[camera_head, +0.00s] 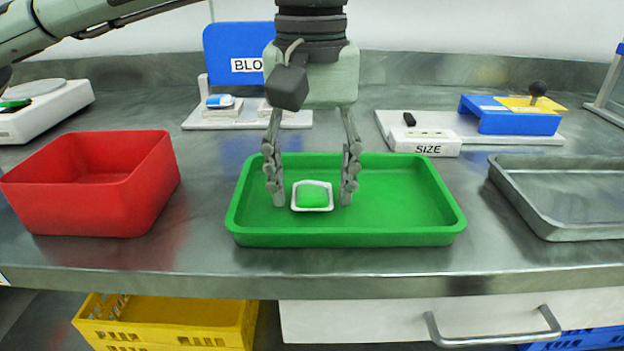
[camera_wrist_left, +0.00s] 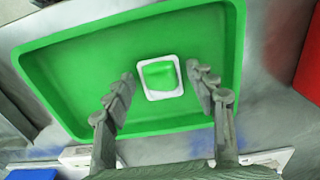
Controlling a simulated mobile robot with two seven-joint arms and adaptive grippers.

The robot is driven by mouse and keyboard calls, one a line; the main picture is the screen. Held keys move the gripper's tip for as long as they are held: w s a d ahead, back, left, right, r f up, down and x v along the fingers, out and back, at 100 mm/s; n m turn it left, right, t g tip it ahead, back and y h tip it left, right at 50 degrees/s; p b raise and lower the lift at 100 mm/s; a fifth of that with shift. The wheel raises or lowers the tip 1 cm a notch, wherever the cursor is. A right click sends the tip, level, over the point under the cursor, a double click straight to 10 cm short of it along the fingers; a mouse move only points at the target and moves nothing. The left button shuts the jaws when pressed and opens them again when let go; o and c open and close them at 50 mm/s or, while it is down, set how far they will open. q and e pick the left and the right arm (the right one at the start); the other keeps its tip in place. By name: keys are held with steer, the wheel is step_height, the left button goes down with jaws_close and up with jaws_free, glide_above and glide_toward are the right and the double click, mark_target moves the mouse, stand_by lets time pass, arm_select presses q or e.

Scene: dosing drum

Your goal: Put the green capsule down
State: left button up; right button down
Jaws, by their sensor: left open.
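The green capsule (camera_head: 312,196) has a white square rim and lies in the green tray (camera_head: 410,238), left of the tray's middle. My left gripper (camera_head: 312,194) reaches down into the tray from above, with one finger on each side of the capsule. It is open, with a gap between each finger and the capsule. In the left wrist view the capsule (camera_wrist_left: 160,78) also lies on the tray floor between the spread fingertips (camera_wrist_left: 161,84), clear of both. My right gripper is not in view.
A red bin (camera_head: 90,190) stands left of the tray, and a grey metal tray (camera_head: 570,222) stands to the right. Behind are a blue-marked station with a "BLO" sign (camera_head: 247,65), a "SIZE" block (camera_head: 425,146) and a blue stand (camera_head: 512,120). A white scale (camera_head: 50,108) is at far left.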

mark_target(312, 192)
arm_select(q)
step_height(312, 192, up, 12)
steer(key=shift+p, duration=0.35)
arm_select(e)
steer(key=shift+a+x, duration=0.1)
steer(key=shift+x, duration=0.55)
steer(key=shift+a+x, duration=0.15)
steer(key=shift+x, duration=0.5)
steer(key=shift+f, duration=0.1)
